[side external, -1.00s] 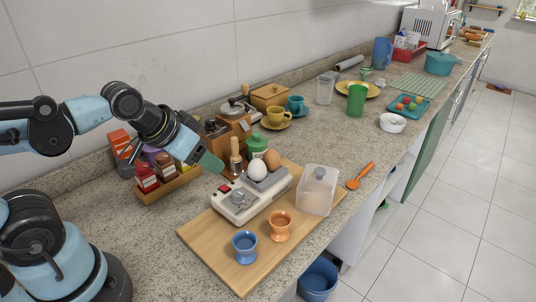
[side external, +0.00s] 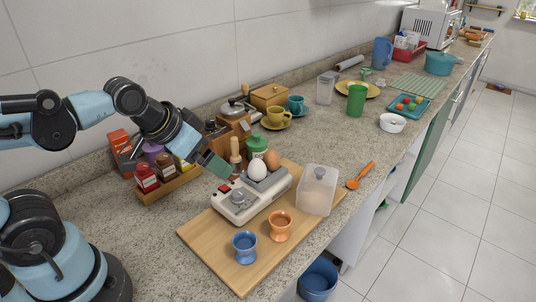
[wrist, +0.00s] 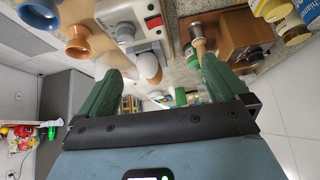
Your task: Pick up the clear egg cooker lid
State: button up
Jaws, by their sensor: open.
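The clear egg cooker lid (side external: 317,188) is a see-through box shape with a small knob on top. It sits on the right end of the wooden board (side external: 207,245), beside the egg cooker (side external: 238,207). My gripper (side external: 218,166) has green fingers and is open and empty, above and left of the eggs, apart from the lid. The open fingers also show in the wrist view (wrist: 160,70).
A blue egg cup (side external: 244,246) and an orange egg cup (side external: 280,225) stand in front of the cooker. A pepper mill (side external: 235,152) and a green-lidded jar (side external: 257,145) stand behind it. An orange spoon (side external: 360,176) lies right of the lid. A spice rack (side external: 168,187) is at left.

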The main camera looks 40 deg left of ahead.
jog(key=w+d+r+m+g, duration=0.2)
jog(key=w+d+r+m, duration=0.15)
jog(key=w+m, duration=0.4)
jog(key=m+g, duration=0.5)
jog(key=m, duration=1.8)
send_near(319, 177)
jog(key=shift+a+r+n, duration=0.15)
jog(key=shift+a+n, duration=0.1)
jog(key=shift+a, duration=0.25)
jog(key=shift+w+d+f, duration=0.15)
jog(key=shift+w+f, duration=0.05)
jog(key=shift+f+m, duration=0.3)
jog(key=shift+m, duration=0.1)
notch_tip(319, 177, down, 6)
jog(key=shift+f, duration=0.1)
jog(key=shift+w+d+f, duration=0.1)
jog(key=shift+w+f, duration=0.05)
jog(key=shift+f, duration=1.2)
jog(key=shift+w+f, duration=0.1)
jog(key=shift+f, duration=1.2)
